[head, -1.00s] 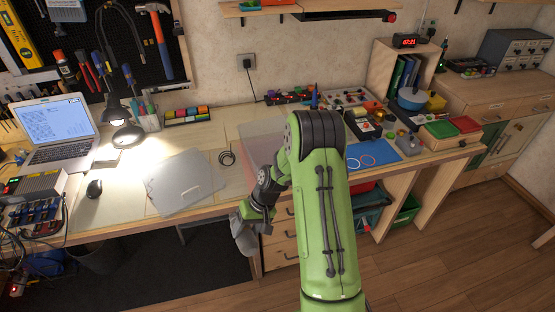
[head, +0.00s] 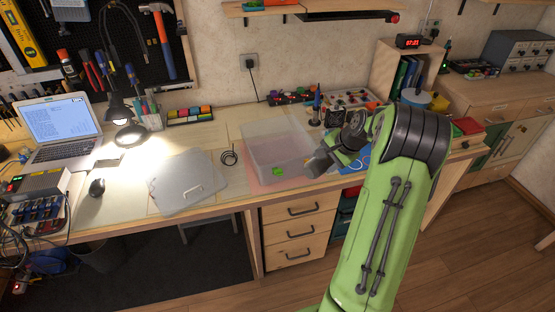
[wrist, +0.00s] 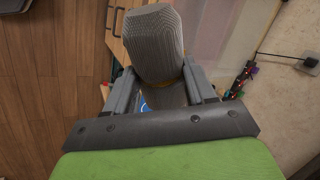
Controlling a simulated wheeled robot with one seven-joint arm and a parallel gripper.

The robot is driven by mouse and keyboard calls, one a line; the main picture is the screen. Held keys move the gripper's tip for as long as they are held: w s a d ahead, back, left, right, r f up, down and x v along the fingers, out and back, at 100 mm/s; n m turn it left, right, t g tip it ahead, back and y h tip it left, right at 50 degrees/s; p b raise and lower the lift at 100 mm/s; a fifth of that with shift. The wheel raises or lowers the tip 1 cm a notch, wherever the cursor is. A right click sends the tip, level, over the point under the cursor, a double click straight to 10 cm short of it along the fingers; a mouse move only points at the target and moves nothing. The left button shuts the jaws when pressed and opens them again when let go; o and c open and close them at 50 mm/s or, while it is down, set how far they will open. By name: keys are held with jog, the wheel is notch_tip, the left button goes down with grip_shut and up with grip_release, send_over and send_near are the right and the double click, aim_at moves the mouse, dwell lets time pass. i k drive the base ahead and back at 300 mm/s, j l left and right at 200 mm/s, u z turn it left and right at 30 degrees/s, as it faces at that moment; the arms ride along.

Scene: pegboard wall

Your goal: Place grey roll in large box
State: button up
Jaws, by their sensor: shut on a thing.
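The grey roll (wrist: 152,45) is ribbed and fills the top middle of the wrist view. My gripper (wrist: 156,82) is shut on it, with one finger on each side. In the head view the grey roll (head: 318,161) hangs at the end of my gripper, just right of the large box. The large box (head: 262,148) is a clear, open bin on the bench. A small green item (head: 278,171) is in it near the front. My arm hides part of the bench to the right.
A clear lid (head: 187,181) lies flat left of the box, with a black coil (head: 229,155) between them. A lit lamp (head: 129,129) and laptop (head: 62,130) stand further left. Parts and tools crowd the bench behind and right of my arm.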

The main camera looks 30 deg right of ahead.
aim_at(272, 153)
jog(key=i+j, duration=0.1)
jog(key=i, duration=0.9)
